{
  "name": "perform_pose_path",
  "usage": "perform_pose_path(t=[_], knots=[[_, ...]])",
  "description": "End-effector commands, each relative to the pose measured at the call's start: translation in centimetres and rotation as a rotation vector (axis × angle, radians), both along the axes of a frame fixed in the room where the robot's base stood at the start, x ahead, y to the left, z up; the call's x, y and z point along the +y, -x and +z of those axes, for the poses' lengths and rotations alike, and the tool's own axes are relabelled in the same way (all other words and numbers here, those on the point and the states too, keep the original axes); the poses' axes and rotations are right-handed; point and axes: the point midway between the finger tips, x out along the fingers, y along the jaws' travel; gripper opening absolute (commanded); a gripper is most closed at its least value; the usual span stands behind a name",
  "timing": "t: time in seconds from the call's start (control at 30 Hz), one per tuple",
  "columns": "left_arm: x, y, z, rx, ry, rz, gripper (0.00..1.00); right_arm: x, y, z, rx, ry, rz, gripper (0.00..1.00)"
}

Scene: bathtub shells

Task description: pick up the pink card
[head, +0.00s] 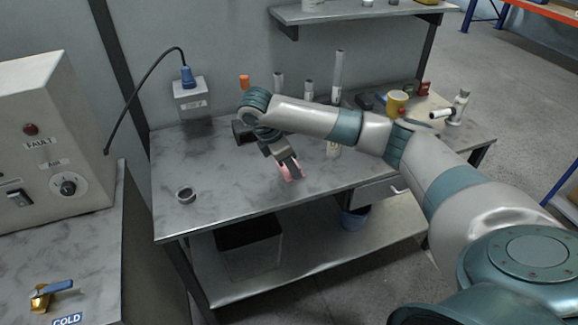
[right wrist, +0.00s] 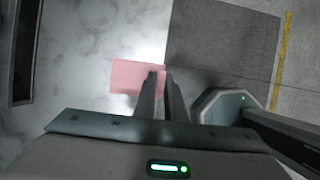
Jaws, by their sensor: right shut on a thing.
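The pink card (head: 291,171) is at my right gripper's fingertips, over the front part of the grey marbled workbench (head: 225,195). In the right wrist view the pink card (right wrist: 132,77) is a flat pink rectangle, its right end between the two dark fingers. My right gripper (head: 288,166) points down and is shut on the card; it also shows in the right wrist view (right wrist: 162,75). The card appears raised off the top, though the exact gap is hard to tell. My left gripper is not in view.
A yellow mug (head: 397,103) and a white microscope-like device (head: 456,108) stand at right. Upright tubes (head: 337,75) stand at the back under a shelf (head: 350,12). The bench's front left is mostly clear.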

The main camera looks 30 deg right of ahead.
Motion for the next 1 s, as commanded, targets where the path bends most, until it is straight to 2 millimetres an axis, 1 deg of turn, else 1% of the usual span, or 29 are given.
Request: perform_pose_path(t=[0.03,0.1,0.2,0.33,1.0], knots=[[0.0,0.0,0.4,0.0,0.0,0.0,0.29,0.1,0.6,0.8,-0.002,0.001,0.002,0.0],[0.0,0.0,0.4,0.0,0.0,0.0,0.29,0.4,1.4,1.2,-0.002,0.001,0.001,0.0],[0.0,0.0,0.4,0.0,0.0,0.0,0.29,0.7,2.2,1.6,-0.002,0.0,0.001,0.0],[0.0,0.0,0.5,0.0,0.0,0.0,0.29,0.9,2.9,1.9,0.0,0.0,-0.001,0.0],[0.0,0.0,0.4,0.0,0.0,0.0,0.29,1.1,3.1,1.8,0.001,0.0,-0.008,0.0]])
